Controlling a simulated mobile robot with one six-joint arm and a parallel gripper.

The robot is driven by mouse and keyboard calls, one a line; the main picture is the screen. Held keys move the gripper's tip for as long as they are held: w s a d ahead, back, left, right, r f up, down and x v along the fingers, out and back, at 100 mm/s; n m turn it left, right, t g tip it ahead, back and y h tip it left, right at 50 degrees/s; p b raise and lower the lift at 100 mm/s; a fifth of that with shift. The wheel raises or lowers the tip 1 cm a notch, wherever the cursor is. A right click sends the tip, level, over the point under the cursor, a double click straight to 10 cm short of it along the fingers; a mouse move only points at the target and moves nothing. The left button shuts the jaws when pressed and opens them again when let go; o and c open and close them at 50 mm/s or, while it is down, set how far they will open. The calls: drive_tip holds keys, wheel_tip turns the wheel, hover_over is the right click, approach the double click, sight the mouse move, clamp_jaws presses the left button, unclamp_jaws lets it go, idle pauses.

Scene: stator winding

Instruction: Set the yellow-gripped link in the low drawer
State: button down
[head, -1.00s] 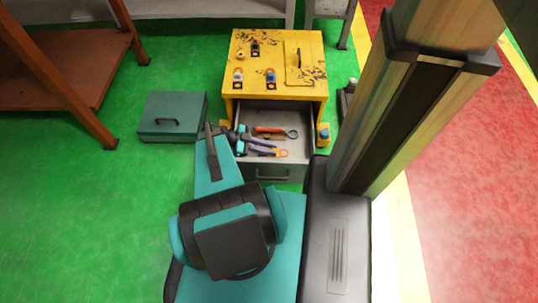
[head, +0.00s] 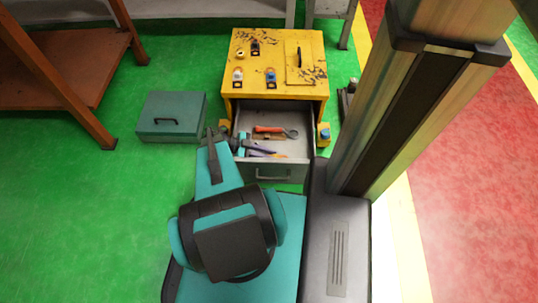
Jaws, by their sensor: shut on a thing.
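The low drawer (head: 303,153) of the yellow cabinet (head: 276,91) is pulled open, and its grey front with a handle faces me. My gripper (head: 250,149) is at the drawer's left side, over or inside it; its depth is hard to judge. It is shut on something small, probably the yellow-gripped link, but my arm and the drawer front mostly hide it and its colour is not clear. A purple piece (head: 261,151) shows by the fingers. An orange-handled tool (head: 270,129) lies in the drawer behind my gripper.
Padlocks and small parts, including a blue padlock (head: 270,75), stand on the cabinet top. A teal case (head: 171,117) lies on the green floor to the left. Small yellow pieces sit at both sides of the drawer. An orange-brown bench (head: 62,75) stands far left.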

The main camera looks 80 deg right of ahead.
drive_tip(key=shift+f, duration=0.15)
drive_tip(key=c, duration=1.7)
unclamp_jaws()
drive_tip(key=shift+o, duration=0.2)
drive_tip(key=shift+r, duration=0.25)
drive_tip(key=p+v, duration=0.3)
drive_tip(key=v, duration=0.9)
drive_tip(key=shift+p, duration=0.4)
